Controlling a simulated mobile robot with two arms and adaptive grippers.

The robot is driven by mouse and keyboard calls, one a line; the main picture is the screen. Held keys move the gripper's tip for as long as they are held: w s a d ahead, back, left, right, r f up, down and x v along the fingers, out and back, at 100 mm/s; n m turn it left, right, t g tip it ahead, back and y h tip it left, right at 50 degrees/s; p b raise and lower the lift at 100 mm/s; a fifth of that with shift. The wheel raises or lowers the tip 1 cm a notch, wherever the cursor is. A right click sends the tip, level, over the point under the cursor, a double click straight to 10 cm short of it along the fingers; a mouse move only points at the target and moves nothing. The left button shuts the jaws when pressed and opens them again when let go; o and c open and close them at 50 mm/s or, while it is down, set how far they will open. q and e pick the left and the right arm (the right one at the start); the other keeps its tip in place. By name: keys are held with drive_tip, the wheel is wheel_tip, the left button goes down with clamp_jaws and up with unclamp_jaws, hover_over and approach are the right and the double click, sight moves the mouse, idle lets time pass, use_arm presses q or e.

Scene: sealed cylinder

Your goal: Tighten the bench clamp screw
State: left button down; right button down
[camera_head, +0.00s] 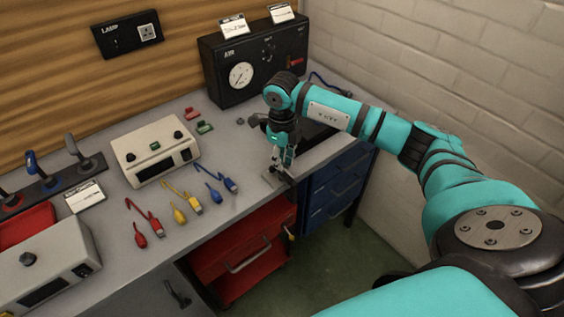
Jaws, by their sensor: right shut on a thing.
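My right gripper (284,165) points down at the front edge of the bench, below the black AIR box. It is shut on a small dark part that I take for the bench clamp screw; the fingers hide most of it. How far the screw is turned cannot be seen. My left gripper is not in view.
The AIR box (222,70) with a gauge stands behind my right arm. A beige box (155,150), red, yellow and blue leads (180,205), and red and green clips lie left on the bench. A red drawer cart (240,250) and blue drawers (335,185) stand below. A brick wall bounds the right.

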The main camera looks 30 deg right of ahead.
drive_tip(key=m, duration=0.2)
drive_tip(key=m+b, duration=0.1)
drive_tip(key=m, duration=0.2)
drive_tip(key=shift+w+d+r+m+b, duration=0.1)
drive_tip(key=shift+w+r+m+b, duration=0.1)
drive_tip(key=shift+m+b, duration=0.1)
drive_tip(key=m+b, duration=0.1)
drive_tip(key=m, duration=1)
drive_tip(key=shift+r, duration=0.1)
drive_tip(key=m, duration=0.5)
drive_tip(key=shift+m, duration=0.3)
drive_tip(key=c, duration=1.5)
unclamp_jaws()
drive_tip(key=shift+o, duration=0.9)
drive_tip(key=shift+s, duration=0.1)
